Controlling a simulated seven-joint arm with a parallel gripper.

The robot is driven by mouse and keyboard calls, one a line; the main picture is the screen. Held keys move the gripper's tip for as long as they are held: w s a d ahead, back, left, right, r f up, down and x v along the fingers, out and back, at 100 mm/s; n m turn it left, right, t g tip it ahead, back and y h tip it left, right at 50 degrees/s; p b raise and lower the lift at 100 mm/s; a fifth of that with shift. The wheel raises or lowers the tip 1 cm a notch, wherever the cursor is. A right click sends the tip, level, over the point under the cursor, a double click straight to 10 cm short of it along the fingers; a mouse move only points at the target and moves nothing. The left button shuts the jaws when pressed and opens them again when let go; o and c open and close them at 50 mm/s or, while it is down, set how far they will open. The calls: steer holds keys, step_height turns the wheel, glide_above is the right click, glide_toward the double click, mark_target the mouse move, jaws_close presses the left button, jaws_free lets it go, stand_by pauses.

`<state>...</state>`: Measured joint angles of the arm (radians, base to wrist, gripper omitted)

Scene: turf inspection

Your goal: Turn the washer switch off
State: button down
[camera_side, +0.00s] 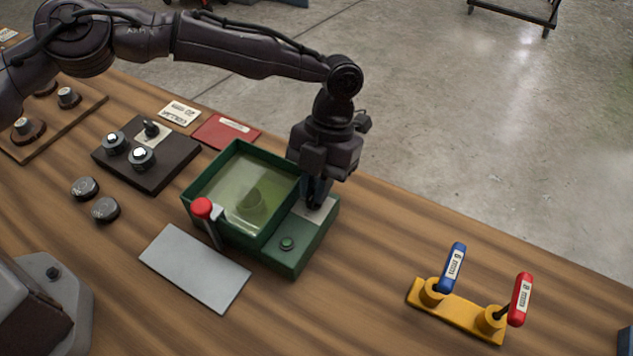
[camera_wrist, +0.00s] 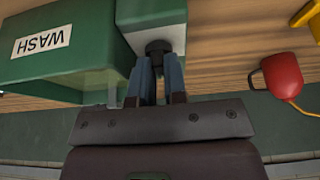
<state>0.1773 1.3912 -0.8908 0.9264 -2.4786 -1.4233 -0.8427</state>
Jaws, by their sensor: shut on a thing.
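The washer is a green open-topped box (camera_side: 233,245) holding murky greenish liquid, with a lower green housing on its right side. In the wrist view the washer (camera_wrist: 75,65) shows an upside-down WASH label. The switch (camera_wrist: 158,46) is a small dark knob on a pale grey plate (camera_wrist: 133,15). My gripper (camera_side: 316,203) points down over this plate at the back of the housing. In the wrist view its two fingers (camera_wrist: 157,75) are shut on the switch, one on each side. The fingers hide part of the switch, so I cannot tell its setting.
A red-knobbed lever (camera_side: 201,208) stands at the washer's front left, and a green button (camera_side: 287,243) sits on its housing. A grey plate (camera_side: 195,268) lies in front. A yellow rack (camera_side: 460,312) with blue and red tools stands right. Table between rack and washer is clear.

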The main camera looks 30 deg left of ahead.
steer(key=shift+r, duration=0.15)
steer(key=c, duration=1.2)
jaws_free()
steer(key=shift+o, duration=0.2)
